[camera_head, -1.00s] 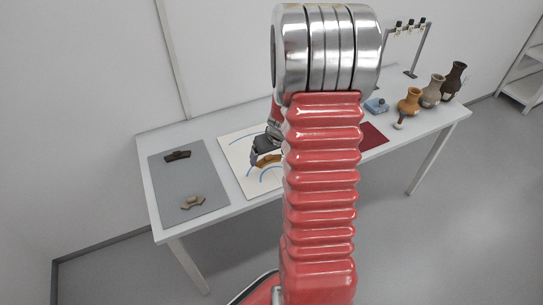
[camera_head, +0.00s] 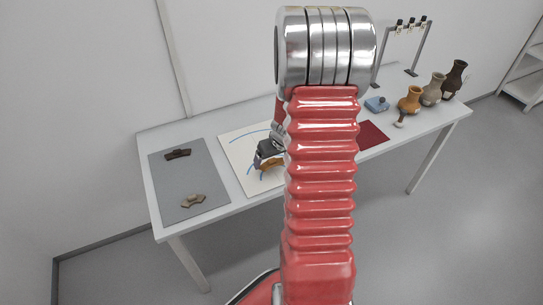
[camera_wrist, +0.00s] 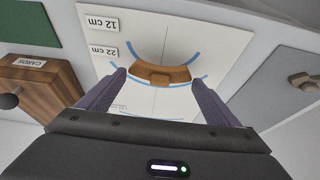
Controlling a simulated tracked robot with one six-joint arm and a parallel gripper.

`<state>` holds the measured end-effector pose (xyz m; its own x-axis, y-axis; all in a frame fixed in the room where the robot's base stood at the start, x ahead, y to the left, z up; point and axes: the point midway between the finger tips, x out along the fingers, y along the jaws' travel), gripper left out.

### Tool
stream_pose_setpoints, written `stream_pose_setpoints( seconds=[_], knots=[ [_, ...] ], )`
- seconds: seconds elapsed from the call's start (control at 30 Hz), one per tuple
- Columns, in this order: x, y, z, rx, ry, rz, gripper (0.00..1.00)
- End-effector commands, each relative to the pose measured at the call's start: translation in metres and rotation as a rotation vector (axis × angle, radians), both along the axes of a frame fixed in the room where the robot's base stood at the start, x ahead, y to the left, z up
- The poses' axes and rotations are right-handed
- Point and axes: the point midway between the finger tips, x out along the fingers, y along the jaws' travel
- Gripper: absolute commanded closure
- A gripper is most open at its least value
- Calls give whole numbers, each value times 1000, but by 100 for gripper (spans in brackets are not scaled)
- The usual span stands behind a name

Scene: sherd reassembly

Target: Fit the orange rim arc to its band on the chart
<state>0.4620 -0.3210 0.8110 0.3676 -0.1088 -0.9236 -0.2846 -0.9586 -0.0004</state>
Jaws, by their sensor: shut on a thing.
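The orange rim arc (camera_wrist: 160,76) is between the two fingers of my gripper (camera_wrist: 159,78), which are shut on it. In the head view the arc (camera_head: 273,163) shows under my gripper (camera_head: 266,158), partly hidden by my arm. The white chart (camera_wrist: 150,35) lies beneath, with blue curved bands and labels, among them 12 cm (camera_wrist: 103,23) and 22 cm (camera_wrist: 104,53). Blue line shows on both sides of the arc. I cannot tell whether the arc touches the chart. My arm hides the chart's right part in the head view.
A wooden box (camera_wrist: 35,85) labelled CARDS shows in the wrist view. Several vases, a blue object (camera_head: 377,104) and a red mat (camera_head: 372,135) are on the right.

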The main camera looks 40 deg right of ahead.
Motion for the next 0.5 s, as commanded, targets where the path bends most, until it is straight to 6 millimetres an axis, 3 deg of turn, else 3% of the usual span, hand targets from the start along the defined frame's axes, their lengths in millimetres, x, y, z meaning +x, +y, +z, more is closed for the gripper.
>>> stream_pose_setpoints(
  seconds=[0.2, 0.5],
  knots=[
    [0, 0, -15, 1, 2, -1, 39],
    [0, 0, -21, -1, 0, 0, 39]
  ],
)
